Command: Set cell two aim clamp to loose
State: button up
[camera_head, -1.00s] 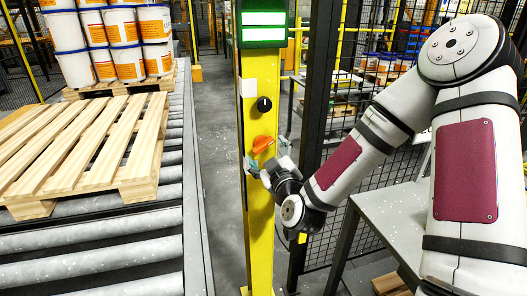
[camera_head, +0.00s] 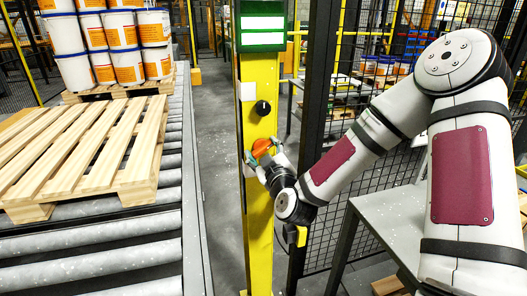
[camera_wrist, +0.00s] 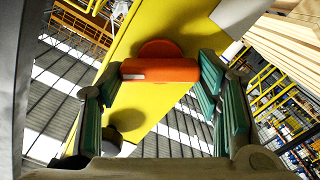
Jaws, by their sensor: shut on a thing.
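The clamp handle is an orange lever (camera_head: 262,147) on the front of a yellow post (camera_head: 259,205), below a black knob (camera_head: 263,108). My gripper (camera_head: 262,153) is at the orange lever, its fingers on either side of it. In the wrist view the orange lever (camera_wrist: 160,70) lies crosswise between the green-padded fingers of my gripper (camera_wrist: 160,88), which are shut on it. Part of the lever is hidden by the fingers in the head view. The knob also shows, blurred, in the wrist view (camera_wrist: 127,116).
A green-lit box (camera_head: 262,25) tops the post. A roller conveyor (camera_head: 100,245) with a wooden pallet (camera_head: 85,160) runs at left; white pails (camera_head: 125,65) stand on another pallet behind. A grey table (camera_head: 390,225) and mesh fence are at right.

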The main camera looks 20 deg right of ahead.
jog(key=shift+a+r+m, duration=0.1)
jog(key=shift+m, duration=0.7)
jog(key=shift+d+m, duration=0.2)
jog(key=shift+m, duration=2.3)
jog(key=o, duration=1.2)
jog(key=shift+c, duration=0.2)
notch_tip(320, 180, up, 10)
